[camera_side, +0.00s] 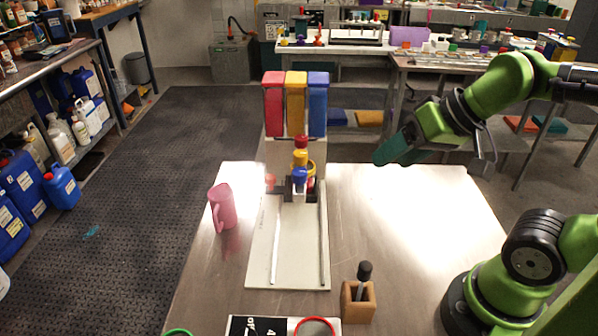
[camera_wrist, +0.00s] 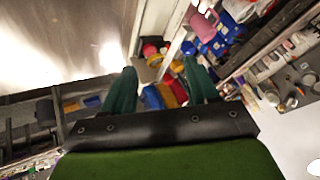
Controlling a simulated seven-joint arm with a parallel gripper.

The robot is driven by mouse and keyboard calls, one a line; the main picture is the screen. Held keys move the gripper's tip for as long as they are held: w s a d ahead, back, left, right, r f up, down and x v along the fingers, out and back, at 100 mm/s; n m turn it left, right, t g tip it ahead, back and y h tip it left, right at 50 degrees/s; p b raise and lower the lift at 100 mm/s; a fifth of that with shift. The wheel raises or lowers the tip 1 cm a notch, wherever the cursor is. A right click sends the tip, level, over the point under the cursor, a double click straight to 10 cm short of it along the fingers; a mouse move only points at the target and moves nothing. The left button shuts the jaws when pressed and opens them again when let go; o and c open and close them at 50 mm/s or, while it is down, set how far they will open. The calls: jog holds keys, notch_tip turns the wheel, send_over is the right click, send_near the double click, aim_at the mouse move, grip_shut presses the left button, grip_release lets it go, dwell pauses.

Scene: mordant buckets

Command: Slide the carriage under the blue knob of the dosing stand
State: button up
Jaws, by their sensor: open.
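The dosing stand (camera_side: 296,152) stands at the back of the table, with red, yellow and blue tanks on top. Below them a red knob (camera_side: 301,141), a yellow knob (camera_side: 300,157) and a blue knob (camera_side: 299,175) appear one below another, blue lowest. A pale base with two rails (camera_side: 324,240) runs toward the camera. Dark and pale parts sit below the blue knob; I cannot tell which is the carriage. My gripper (camera_side: 384,157) is open and empty, in the air right of the stand. In the wrist view its fingers (camera_wrist: 160,82) are apart, the stand's colours small and partly hidden beyond them.
A pink mug (camera_side: 222,208) stands left of the base. A wooden block (camera_side: 358,301) with a dark-handled tool is at the front right. A red-rimmed round container (camera_side: 315,327) and a green rim (camera_side: 177,332) show at the front edge.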

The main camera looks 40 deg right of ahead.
jog(key=shift+c, duration=0.2)
jog(key=m+g+h, duration=0.2)
jog(key=g, duration=0.5)
send_over(270, 178)
jog(key=shift+f, duration=1.85)
notch_tip(270, 178, down, 16)
jog(key=shift+f, duration=0.2)
grip_shut()
